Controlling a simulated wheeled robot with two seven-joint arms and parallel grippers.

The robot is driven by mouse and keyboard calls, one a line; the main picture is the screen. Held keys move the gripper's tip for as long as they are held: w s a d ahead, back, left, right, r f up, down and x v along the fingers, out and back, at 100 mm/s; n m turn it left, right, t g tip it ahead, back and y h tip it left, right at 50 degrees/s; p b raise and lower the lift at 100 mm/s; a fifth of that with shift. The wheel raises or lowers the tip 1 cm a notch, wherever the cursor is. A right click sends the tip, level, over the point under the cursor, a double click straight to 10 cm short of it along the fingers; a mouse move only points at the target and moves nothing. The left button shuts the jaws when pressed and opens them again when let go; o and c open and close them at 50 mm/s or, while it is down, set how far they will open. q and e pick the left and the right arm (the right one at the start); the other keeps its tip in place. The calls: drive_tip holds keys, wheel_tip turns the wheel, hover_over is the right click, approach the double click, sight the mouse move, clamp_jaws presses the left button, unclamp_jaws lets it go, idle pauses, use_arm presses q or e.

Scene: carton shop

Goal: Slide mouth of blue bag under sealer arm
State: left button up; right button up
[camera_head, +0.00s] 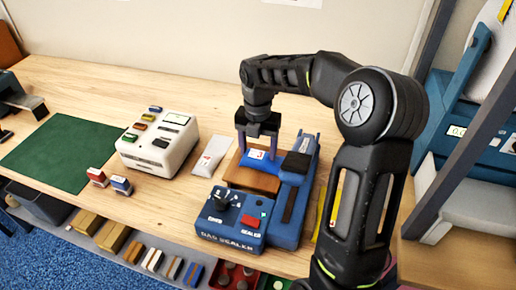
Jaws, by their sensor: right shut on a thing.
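The blue bag (262,166), with a small white label, lies over a brown block (240,177) beside the sealer. My right gripper (257,152) points down and is shut on the blue bag. The blue bag sealer (283,228) stands just right of and in front of the bag, with a knob and a red button on its front box. Its blue sealer arm (297,163) has a dark top and runs along the right side. The bag's right end reaches the arm; I cannot tell whether its mouth is under it. My left gripper is out of view.
A grey-white pouch (211,155) lies left of the bag, near a white machine (160,143) with coloured stamps. Two more stamps (109,181) stand before it. A green mat (62,153) is at left. A blue-and-white machine (475,140) stands at right.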

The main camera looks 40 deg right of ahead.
drive_tip(key=o, duration=1.5)
drive_tip(key=shift+r, duration=0.1)
drive_tip(key=shift+w+a+r+p, duration=0.1)
drive_tip(key=shift+w+r+p, duration=0.05)
drive_tip(key=shift+r+p, duration=0.8)
drive_tip(key=shift+w+a+r+p, duration=0.15)
drive_tip(key=shift+w+r+p, duration=0.05)
drive_tip(key=shift+r+p, duration=0.75)
drive_tip(key=shift+w+a+r+p, duration=0.1)
drive_tip(key=shift+w+r+p, duration=0.05)
drive_tip(key=shift+r+p, duration=0.8)
